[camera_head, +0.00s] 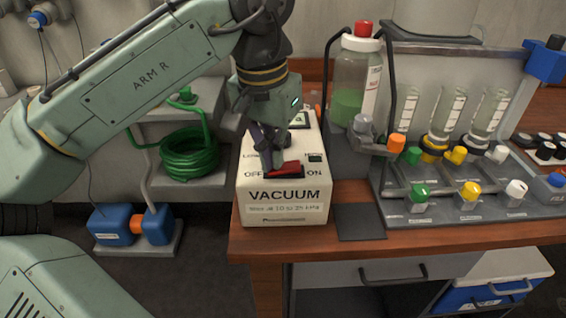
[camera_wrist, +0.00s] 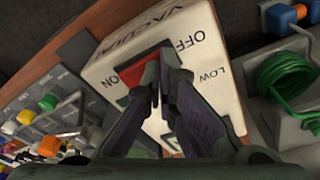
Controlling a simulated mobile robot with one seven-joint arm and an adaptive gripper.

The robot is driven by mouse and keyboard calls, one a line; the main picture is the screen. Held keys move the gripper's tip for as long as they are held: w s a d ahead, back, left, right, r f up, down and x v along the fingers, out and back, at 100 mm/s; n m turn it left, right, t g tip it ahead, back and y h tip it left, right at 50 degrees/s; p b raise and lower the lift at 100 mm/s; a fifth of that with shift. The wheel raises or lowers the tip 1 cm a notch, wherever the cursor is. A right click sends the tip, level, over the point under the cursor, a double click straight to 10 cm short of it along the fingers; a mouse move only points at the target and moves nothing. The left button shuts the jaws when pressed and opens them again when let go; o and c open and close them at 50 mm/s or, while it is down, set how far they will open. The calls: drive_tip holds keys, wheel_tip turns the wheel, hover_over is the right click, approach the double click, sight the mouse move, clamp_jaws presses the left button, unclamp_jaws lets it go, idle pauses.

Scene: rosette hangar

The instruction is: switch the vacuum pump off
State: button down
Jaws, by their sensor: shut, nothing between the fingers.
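The vacuum pump (camera_head: 284,212) is a cream box marked VACUUM at the left end of the bench. Its red rocker switch (camera_head: 289,167) sits in a dark frame on the top, with OFF at the left and ON at the right. My gripper (camera_head: 271,168) is shut and empty, pointing down, its tips at the OFF side of the rocker. In the wrist view the shut fingertips (camera_wrist: 163,72) overlap the red rocker (camera_wrist: 143,73) and hide part of it. I cannot tell whether they touch it or which way it is tilted.
A capped jar of green liquid (camera_head: 350,95) stands behind and right of the pump. A rack with colored valve knobs (camera_head: 445,205) fills the bench to the right. A green coiled hose (camera_head: 190,153) lies on the shelf at left. A dark pad (camera_head: 359,222) lies beside the pump.

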drive_tip(key=shift+r+p, duration=3.3)
drive_tip(key=shift+r, duration=0.2)
